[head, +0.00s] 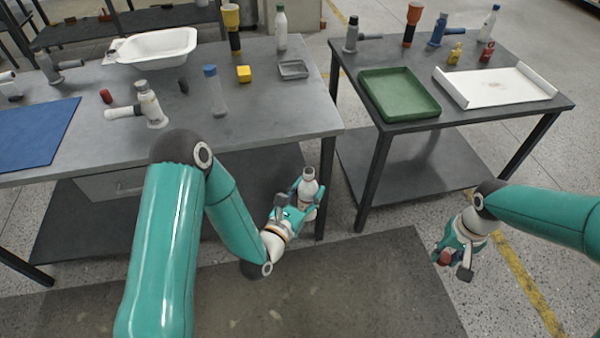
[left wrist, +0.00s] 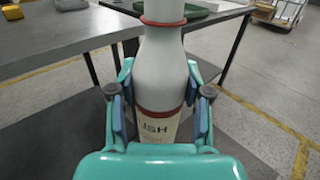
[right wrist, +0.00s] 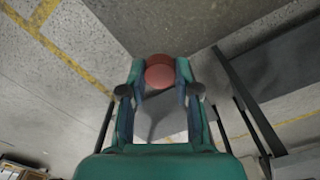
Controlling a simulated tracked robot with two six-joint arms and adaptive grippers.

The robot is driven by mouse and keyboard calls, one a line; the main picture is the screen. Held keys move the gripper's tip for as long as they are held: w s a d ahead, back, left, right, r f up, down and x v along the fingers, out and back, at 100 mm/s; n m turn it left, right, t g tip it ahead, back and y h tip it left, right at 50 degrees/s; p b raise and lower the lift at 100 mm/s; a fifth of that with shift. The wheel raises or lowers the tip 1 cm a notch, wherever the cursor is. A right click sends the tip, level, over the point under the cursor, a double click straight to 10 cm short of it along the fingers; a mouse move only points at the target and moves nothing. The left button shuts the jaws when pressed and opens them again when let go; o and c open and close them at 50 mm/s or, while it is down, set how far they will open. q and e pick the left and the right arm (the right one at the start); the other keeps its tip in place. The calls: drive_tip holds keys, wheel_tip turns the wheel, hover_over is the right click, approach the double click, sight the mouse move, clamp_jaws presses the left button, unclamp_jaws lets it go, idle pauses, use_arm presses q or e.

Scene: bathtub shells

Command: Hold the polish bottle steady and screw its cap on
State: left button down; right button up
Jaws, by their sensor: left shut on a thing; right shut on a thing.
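The polish bottle (head: 310,186) is white and upright, in front of the gap between the two tables. In the left wrist view the bottle (left wrist: 163,70) shows dark red bands and a label reading "ISH"; its top is cut off there. My left gripper (head: 304,200) is shut around its body, one finger on each side. My right gripper (head: 446,255) is shut on the red cap (head: 444,258), to the right of the bottle and apart from it. In the right wrist view the round red cap (right wrist: 160,73) sits between the fingertips.
The left table (head: 270,120) holds a white basin (head: 155,47), a blue mat (head: 35,133), a yellow block (head: 243,74) and several bottles and tools. The right table (head: 460,107) holds a green tray (head: 400,93) and a white tray (head: 497,87). Open floor lies between my grippers.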

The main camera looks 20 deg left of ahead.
use_arm(q)
drive_tip(key=s+d+m+g+h, duration=0.2)
drive_tip(key=s+d+m+h, duration=0.1)
drive_tip(key=d+h, duration=0.1)
drive_tip(key=s+d+f+m+g+h, duration=0.1)
drive_tip(key=s+d+m+h, duration=0.1)
drive_tip(key=d, duration=0.5)
drive_tip(key=shift+s+f+m+g+h, duration=0.15)
drive_tip(key=shift+s+m+g+h, duration=0.25)
drive_tip(key=shift+s+h, duration=0.55)
drive_tip(key=shift+w, duration=0.15)
use_arm(e)
drive_tip(key=shift+s+d, duration=0.2)
drive_tip(key=shift+s, duration=0.3)
drive_tip(key=shift+m, duration=0.4)
drive_tip(key=r, duration=0.3)
drive_tip(key=w+a+r, duration=0.1)
drive_tip(key=shift+a+r, duration=0.1)
drive_tip(key=shift+r, duration=0.05)
drive_tip(key=a+r+n, duration=0.1)
drive_tip(key=a+r, duration=0.3)
drive_tip(key=a, duration=0.3)
drive_tip(key=a+r+n, duration=0.1)
drive_tip(key=a+r, duration=0.3)
drive_tip(key=a, duration=0.4)
drive_tip(key=s+a+r+n, duration=0.1)
drive_tip(key=a+r+n, duration=0.1)
drive_tip(key=a+r, duration=0.3)
drive_tip(key=a, duration=0.3)
